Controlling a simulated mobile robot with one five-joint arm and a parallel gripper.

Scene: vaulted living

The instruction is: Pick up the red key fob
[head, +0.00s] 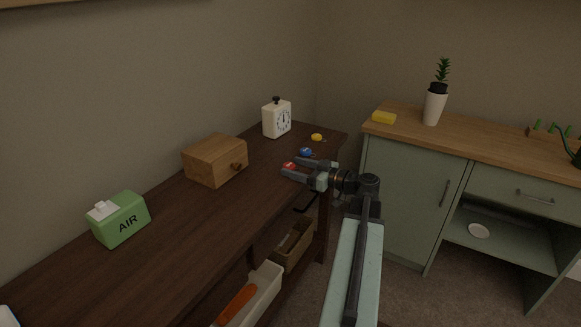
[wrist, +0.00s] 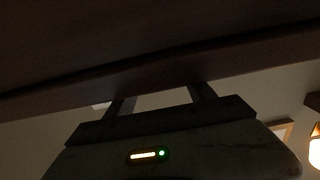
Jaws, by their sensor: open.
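The red key fob (head: 288,166) lies on the dark wooden table (head: 170,230) in the head view, near the table's front right edge. My gripper (head: 291,165) reaches over that edge from the right, with its two fingers apart. The red fob shows at the fingertips, seemingly between them; I cannot tell whether either finger touches it. In the wrist view my two fingers (wrist: 162,98) stand apart against a dark wooden band, and the fob is not visible there.
A blue fob (head: 306,152) and a yellow one (head: 317,137) lie just behind my gripper. A green cabinet (head: 405,190) stands right.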

